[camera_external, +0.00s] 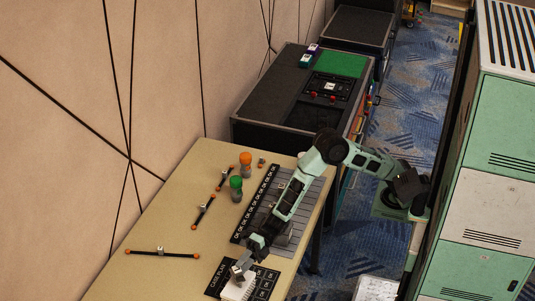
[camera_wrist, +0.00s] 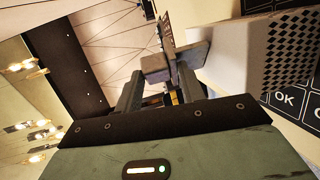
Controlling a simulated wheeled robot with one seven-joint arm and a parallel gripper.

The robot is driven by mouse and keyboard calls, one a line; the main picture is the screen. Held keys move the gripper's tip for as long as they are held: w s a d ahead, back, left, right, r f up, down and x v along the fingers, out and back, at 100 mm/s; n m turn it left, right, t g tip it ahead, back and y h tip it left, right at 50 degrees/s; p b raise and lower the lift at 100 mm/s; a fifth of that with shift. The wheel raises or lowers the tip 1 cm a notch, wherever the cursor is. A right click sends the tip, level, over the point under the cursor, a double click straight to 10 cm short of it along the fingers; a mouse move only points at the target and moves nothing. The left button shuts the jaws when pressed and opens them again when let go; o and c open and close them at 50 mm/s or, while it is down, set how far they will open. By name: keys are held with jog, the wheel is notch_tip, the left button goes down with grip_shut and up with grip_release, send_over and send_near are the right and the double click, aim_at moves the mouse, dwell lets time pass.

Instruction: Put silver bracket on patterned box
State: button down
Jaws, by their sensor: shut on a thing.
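The silver bracket (camera_wrist: 158,68) is between the fingers of my gripper (camera_wrist: 160,92) in the wrist view, and the gripper is shut on it. In the external view my gripper (camera_external: 248,258) is low over the near end of the table, with the small grey bracket (camera_external: 237,271) at its tip. The patterned box (camera_wrist: 285,50), white with a black checkered face, is right beside the bracket in the wrist view. In the external view the box (camera_external: 236,292) is just below the gripper, partly cut by the frame edge. I cannot tell whether bracket and box touch.
The box stands by a black mat (camera_external: 266,283) with OK squares on the beige table (camera_external: 185,200). Rods with orange ends (camera_external: 162,252), a green-topped (camera_external: 236,189) and an orange-topped piece (camera_external: 246,165) lie farther off. A grey slatted panel (camera_external: 305,205) is under my arm.

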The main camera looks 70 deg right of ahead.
jog(key=shift+f, duration=0.1)
jog(key=c, duration=0.8)
grip_release()
jog(key=shift+c, duration=0.2)
jog(key=b+v, duration=0.1)
jog(key=v, duration=1.1)
